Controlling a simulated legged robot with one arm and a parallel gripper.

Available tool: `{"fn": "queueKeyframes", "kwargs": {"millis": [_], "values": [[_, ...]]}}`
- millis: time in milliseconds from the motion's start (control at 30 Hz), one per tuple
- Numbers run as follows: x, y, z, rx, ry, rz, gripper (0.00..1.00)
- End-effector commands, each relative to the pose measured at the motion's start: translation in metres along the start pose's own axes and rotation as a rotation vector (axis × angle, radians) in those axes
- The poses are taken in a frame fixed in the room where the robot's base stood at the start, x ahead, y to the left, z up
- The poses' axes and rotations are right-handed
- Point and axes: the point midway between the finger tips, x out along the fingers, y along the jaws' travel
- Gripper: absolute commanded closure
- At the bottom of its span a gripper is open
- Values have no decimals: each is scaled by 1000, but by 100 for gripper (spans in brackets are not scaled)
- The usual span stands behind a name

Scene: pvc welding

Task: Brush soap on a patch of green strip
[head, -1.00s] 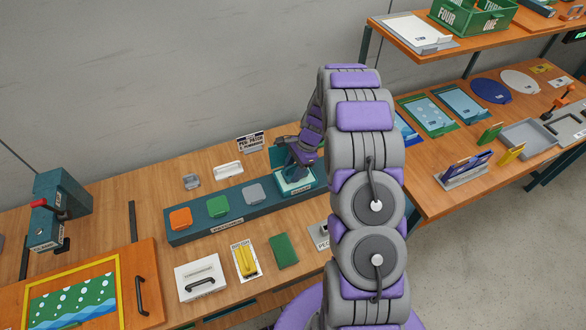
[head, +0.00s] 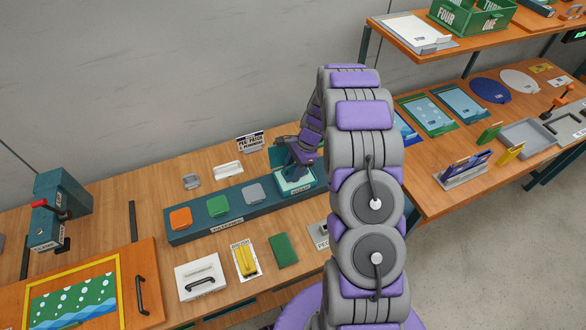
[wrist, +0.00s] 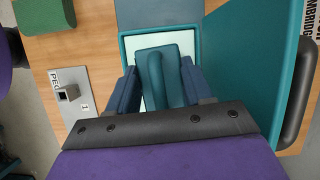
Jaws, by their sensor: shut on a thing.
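My gripper (head: 297,172) is at the right end of the long teal tray (head: 215,229), over a pale mint pad (head: 294,184) with a small label in front. In the wrist view my gripper (wrist: 160,86) is shut on a teal block with a raised handle (wrist: 165,60). The block lies over the pale pad (wrist: 130,52), whose edges show around it. I cannot tell whether it presses on the pad. A flat green piece (head: 284,250) lies on the table in front of the tray; a green piece also shows at the top left of the wrist view (wrist: 45,12).
Orange (head: 180,218), green (head: 218,206) and grey (head: 254,193) blocks sit along the tray. A yellow item (head: 245,260) and a white box with a black handle (head: 201,277) lie in front. A grey peg plate (wrist: 75,100) is left of my gripper. A large teal panel (wrist: 255,70) is close on its right.

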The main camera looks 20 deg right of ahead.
Motion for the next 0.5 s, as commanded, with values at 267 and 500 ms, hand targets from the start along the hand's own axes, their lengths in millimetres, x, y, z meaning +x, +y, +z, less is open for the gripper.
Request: {"fn": "queueKeyframes", "kwargs": {"millis": [267,500], "values": [[-17,0,7,0,-1,0,78],[-33,0,14,0,0,-1,78]]}}
